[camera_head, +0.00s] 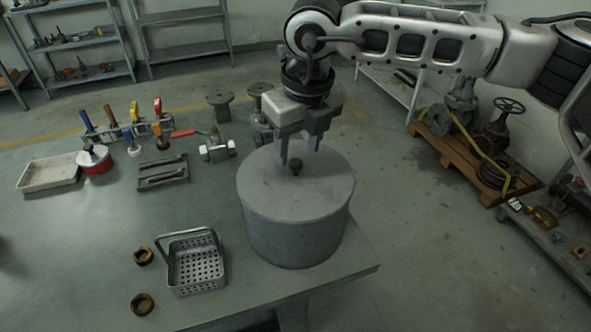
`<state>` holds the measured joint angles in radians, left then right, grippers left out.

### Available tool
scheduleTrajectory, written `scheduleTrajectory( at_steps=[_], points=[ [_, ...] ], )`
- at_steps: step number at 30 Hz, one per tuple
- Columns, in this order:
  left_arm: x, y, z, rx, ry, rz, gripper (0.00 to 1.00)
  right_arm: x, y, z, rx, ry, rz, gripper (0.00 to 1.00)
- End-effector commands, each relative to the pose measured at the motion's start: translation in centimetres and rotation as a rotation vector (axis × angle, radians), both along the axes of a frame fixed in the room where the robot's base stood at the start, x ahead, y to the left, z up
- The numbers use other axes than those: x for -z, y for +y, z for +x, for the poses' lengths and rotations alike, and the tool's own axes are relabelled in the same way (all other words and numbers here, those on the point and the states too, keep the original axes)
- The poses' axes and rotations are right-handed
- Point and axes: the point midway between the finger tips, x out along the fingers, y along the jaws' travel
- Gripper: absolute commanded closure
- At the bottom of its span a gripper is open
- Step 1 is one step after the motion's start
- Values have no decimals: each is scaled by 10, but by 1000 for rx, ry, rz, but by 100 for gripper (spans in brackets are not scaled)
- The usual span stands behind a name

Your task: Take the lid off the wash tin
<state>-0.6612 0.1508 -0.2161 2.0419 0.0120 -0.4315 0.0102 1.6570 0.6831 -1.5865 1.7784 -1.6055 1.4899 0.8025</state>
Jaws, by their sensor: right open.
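The wash tin (293,230) is a large grey cylinder near the right edge of the table. Its flat round lid (325,187) sits on top, with a small dark knob (296,167) near the middle. My right gripper (298,160) comes down from above and is open. Its fingertips are at or just above the knob, one to each side in the picture; I cannot tell whether they touch it. My left gripper does not show.
A perforated metal basket (198,268) and two brass rings (143,256) lie left of the tin. A valve body (216,148), a shallow tray (50,172) and tools stand farther back. The table (85,270) is clear at front left. A pallet with valves (470,150) is on the floor.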

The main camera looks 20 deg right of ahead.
Motion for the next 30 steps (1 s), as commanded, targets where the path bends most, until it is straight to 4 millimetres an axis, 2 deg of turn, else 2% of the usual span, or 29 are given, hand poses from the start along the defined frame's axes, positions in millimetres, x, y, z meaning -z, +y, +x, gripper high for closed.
scheduleTrajectory(
  at_steps=[2, 6, 14, 15, 18, 20, 30],
  points=[
    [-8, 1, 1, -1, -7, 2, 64, 10, 2, 3, 0, 5, -1, 52],
    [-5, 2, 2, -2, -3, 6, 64, 27, 2, 5, 1, 3, -1, 52],
    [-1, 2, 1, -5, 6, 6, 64, 31, 2, 6, 1, 0, -1, 52],
    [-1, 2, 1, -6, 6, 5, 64, 31, 2, 6, 1, 0, -1, 58],
    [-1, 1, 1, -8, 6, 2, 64, 31, 2, 6, 1, 0, 0, 86],
    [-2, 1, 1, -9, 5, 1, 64, 30, 2, 6, 1, 0, -1, 100],
    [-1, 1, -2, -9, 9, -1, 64, 28, 2, 7, 2, -2, 1, 100]
  ],
)
